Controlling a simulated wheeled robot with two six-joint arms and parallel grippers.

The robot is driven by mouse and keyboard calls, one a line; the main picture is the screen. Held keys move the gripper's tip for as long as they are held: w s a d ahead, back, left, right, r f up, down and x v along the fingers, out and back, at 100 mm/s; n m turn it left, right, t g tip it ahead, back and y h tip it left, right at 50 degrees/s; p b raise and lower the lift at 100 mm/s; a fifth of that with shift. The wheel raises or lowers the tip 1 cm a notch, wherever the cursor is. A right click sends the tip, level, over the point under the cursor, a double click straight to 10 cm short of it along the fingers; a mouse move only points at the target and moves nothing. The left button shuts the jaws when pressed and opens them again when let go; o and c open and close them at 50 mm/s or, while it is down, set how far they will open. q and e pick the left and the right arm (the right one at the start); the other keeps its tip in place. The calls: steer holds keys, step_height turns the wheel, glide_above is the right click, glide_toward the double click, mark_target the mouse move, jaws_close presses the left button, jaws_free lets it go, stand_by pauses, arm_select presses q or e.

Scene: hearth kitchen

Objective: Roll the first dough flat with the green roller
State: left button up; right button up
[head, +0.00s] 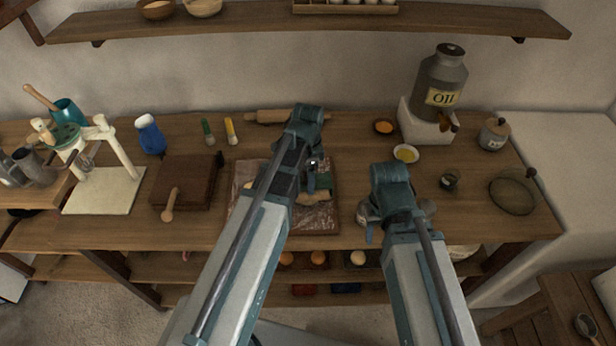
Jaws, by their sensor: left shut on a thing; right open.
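A dark brown, flour-dusted board (325,226) lies in the middle of the counter. My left gripper (312,184) points down over it, shut on a pale tan, roller-like thing (318,198). The gripper and arm hide much of this roller, and I cannot make out any green on it. A small pale patch (250,185), perhaps dough, shows just left of my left arm; the rest of the dough is hidden or cannot be told apart. My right gripper (372,230) is open at the counter's front, right of the board, partly hidden by its own arm.
A wooden rolling pin (272,117) lies at the back. Green (207,131) and yellow (230,131) handled tools are left of it. A brown box (188,180) and white press (112,190) stand left. A yellow bowl (406,153) and oil can (442,80) are right.

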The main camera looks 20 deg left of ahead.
arm_select(q)
steer(key=shift+w+a, duration=0.15)
steer(key=shift+w, duration=0.45)
